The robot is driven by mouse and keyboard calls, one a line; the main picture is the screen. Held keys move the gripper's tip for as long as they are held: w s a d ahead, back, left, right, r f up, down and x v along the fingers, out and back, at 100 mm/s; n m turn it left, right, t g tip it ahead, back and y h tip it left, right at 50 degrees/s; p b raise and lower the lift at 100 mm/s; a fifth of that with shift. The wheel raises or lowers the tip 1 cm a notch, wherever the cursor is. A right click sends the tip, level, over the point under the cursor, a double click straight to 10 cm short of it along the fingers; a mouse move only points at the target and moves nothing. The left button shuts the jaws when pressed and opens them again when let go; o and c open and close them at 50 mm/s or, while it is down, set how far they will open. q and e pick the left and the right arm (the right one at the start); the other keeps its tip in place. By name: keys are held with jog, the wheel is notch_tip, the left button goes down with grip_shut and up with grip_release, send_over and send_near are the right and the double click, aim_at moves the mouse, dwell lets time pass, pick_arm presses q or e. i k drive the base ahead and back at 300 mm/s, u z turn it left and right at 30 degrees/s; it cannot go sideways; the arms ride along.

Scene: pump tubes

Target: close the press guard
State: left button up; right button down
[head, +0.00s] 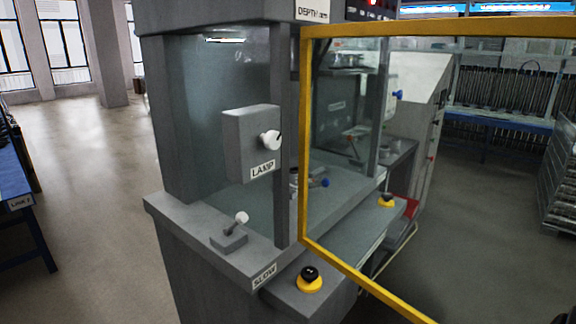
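The press guard (306,150) is a yellow-framed clear panel. It stands swung open, reaching from the press front toward the right edge of the head view, and its right part is cut off. The press (173,120) is a grey cabinet in the middle of the view, and its inside shows through the opening and through the guard's clear pane. Neither of my grippers shows in the head view.
A box labelled LAMP (250,145) with a white knob sticks out from the press. A white-tipped lever (240,220) stands on the ledge. Yellow-based black buttons (309,280) sit on the front shelf. Open floor (90,190) lies left; a blue-topped bench (500,122) stands behind right.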

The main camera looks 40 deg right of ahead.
aim_at(553, 27)
jog(key=z, duration=1.85)
jog(key=k, duration=0.15)
